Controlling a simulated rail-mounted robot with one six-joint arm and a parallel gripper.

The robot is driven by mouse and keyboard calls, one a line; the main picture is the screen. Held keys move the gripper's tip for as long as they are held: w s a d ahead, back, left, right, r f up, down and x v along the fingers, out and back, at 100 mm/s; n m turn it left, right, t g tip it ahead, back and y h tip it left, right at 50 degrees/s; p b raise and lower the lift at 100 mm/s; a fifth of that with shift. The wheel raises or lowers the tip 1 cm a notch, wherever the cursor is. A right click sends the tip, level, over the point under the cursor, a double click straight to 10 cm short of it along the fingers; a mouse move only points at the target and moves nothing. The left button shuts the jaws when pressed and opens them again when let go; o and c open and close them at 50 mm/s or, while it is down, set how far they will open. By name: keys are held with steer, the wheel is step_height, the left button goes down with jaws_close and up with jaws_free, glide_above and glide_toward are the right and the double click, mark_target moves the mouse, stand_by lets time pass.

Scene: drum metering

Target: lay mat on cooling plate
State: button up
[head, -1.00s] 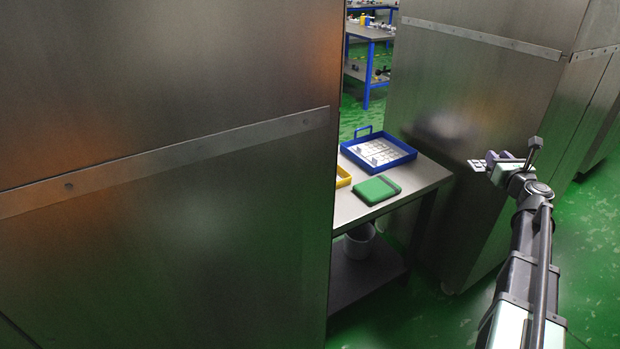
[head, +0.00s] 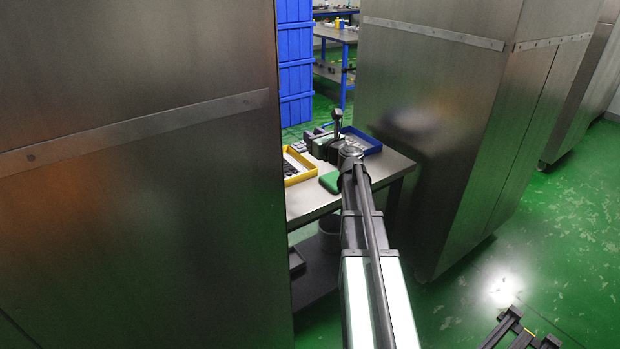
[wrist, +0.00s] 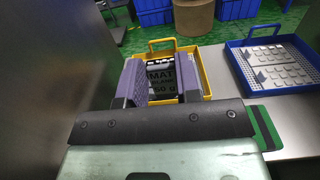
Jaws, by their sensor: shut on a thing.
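In the head view my gripper (head: 312,140) is over the table, beyond the yellow tray; the mat is not clear there. A green flat block (head: 329,181) lies on the table, partly behind my arm; its edge shows in the wrist view (wrist: 265,128). I cannot tell whether this is the cooling plate.
A yellow tray (head: 303,178) with dark pieces and a blue tray (wrist: 284,92) with several pale pieces stand on the metal table (head: 312,203). Tall metal cabinets stand at left (head: 140,200) and right (head: 440,130), close beside the table.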

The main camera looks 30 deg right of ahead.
step_height(320, 180, down, 19)
steer(key=b, duration=1.7)
steer(key=shift+f+b, duration=0.15)
steer(key=shift+b, duration=0.15)
steer(key=shift+r, duration=0.3)
steer(key=shift+f, duration=0.15)
steer(key=o, duration=0.9)
